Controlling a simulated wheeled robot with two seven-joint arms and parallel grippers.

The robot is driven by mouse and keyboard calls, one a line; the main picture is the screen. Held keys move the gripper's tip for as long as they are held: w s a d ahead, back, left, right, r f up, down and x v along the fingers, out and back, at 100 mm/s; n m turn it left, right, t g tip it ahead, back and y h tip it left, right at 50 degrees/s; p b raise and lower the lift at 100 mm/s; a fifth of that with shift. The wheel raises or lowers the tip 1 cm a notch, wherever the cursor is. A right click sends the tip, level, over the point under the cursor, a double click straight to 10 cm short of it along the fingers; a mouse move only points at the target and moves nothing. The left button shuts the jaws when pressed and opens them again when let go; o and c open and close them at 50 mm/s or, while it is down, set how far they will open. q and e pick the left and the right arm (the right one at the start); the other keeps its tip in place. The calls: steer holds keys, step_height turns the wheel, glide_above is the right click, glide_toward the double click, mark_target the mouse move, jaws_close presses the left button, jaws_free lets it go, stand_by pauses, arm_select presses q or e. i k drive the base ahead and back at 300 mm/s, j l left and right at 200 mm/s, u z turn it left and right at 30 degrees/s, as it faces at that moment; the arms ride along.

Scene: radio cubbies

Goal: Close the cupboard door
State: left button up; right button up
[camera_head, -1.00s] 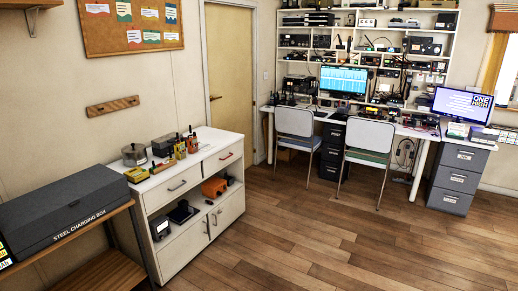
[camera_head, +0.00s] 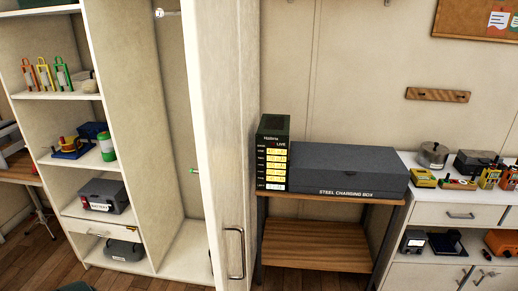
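A tall off-white cupboard (camera_head: 147,125) stands at the left of the head view. Its door (camera_head: 225,100) stands open, swung out toward me and seen nearly edge-on. A dark bar handle (camera_head: 235,253) is on the door's right-hand face, near the bottom of the picture. The open bay behind the door looks mostly empty, though the door hides part of it. Neither of my grippers is in view.
Shelves (camera_head: 75,95) left of the bay hold radios and coloured devices. Right of the door, a wooden stand (camera_head: 318,246) carries a steel charging box (camera_head: 345,172), close to the door. A white cabinet (camera_head: 450,213) stands farther right. Little floor shows.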

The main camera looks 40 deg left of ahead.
mark_target(210, 33)
steer(key=i+u, duration=0.15)
steer(key=u, duration=0.25)
steer(key=i+l+u, duration=0.1)
steer(key=u, duration=0.3)
steer(key=i+l+u, duration=0.15)
steer(key=u, duration=0.25)
steer(key=i+l+u, duration=0.1)
steer(key=u, duration=0.3)
steer(key=i+l+u, duration=0.25)
steer(key=l+u, duration=0.25)
